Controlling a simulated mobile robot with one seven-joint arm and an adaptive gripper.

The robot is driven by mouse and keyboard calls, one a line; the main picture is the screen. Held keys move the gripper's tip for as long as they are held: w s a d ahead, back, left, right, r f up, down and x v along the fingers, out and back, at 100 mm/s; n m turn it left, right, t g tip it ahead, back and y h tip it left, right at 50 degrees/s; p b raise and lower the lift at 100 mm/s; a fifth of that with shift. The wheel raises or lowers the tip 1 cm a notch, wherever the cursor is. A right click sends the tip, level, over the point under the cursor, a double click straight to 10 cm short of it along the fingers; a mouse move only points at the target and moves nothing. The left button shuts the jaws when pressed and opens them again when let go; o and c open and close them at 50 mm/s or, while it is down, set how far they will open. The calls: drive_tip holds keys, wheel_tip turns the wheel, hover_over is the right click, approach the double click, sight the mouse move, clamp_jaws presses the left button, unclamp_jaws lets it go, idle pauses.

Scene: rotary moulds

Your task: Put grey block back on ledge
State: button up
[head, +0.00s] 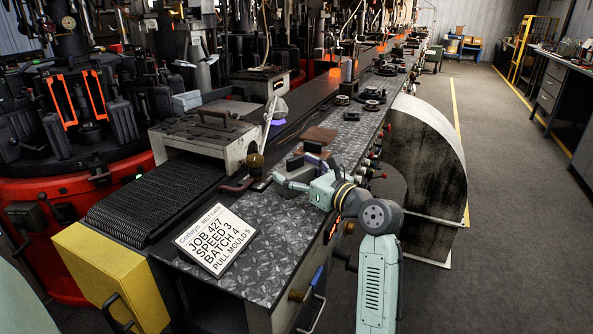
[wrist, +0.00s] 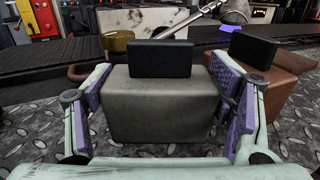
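In the wrist view a grey block (wrist: 162,110) with a smaller black piece (wrist: 160,59) on its top stands between the two purple-padded fingers of my gripper (wrist: 165,108). One finger is on each side of it, close to its sides. I cannot tell whether the pads press on it, or whether it rests on the plate or is just above it. In the head view my gripper (head: 295,180) is low over the tread-plate ledge (head: 275,240). The grey block is mostly hidden there.
A brown block (wrist: 262,86) with a black top piece stands close to the right finger. A brown-topped piece (head: 318,136) lies behind my gripper in the head view. A job sign (head: 216,240) lies on the plate, with a dark conveyor belt (head: 150,200) to its left.

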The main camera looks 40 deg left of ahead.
drive_tip(key=o, duration=0.5)
